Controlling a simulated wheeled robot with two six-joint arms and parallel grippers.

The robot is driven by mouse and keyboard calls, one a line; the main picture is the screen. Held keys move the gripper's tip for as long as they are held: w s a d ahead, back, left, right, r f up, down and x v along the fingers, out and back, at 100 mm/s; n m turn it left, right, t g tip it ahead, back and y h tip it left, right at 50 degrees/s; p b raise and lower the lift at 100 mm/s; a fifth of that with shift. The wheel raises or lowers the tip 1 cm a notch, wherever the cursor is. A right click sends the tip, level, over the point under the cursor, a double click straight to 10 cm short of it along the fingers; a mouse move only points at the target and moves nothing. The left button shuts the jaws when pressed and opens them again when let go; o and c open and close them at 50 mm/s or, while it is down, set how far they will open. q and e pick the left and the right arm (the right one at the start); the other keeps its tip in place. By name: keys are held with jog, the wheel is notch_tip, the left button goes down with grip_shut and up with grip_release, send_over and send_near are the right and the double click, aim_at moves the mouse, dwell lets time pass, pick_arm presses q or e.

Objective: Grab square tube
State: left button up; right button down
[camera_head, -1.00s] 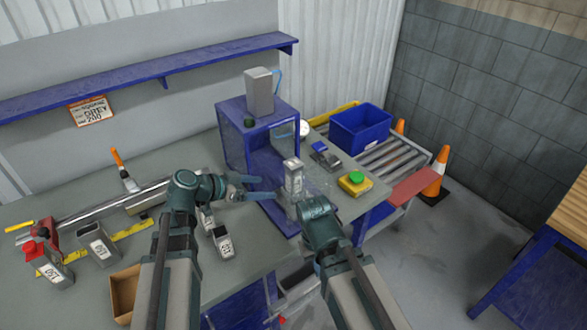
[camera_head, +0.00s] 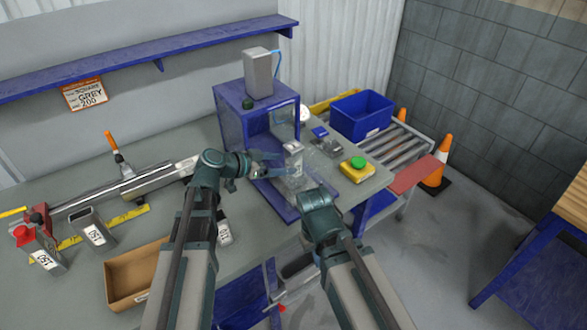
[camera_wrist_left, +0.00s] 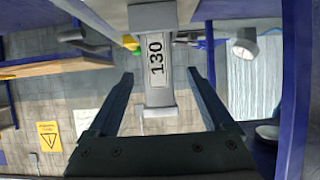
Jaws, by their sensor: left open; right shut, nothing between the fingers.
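A grey square tube (camera_head: 294,159) stands at the open front of the blue machine in the head view. It also shows in the left wrist view (camera_wrist_left: 156,55), with a label reading 130. My left gripper (camera_head: 280,164) is open beside it; in the left wrist view the tube's end lies between the two spread fingers (camera_wrist_left: 160,100), with gaps on both sides. My right gripper (camera_head: 318,198) is below and right of the tube, shut and empty, its fingertips mostly hidden.
The blue machine (camera_head: 232,125) stands around the tube, with a grey box on top. A green button on a yellow box (camera_head: 357,169) is to the right. A blue bin (camera_head: 362,117) sits on rollers. A cardboard box (camera_head: 130,272) lies at front left. A wall sign (camera_head: 86,94) reads GREY 200.

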pick_arm(q)
jog(key=b+x, duration=0.2)
jog(key=x, duration=0.3)
jog(key=shift+d, duration=0.2)
jog(key=shift+s, duration=0.1)
jog(key=shift+c, duration=0.3)
grip_shut()
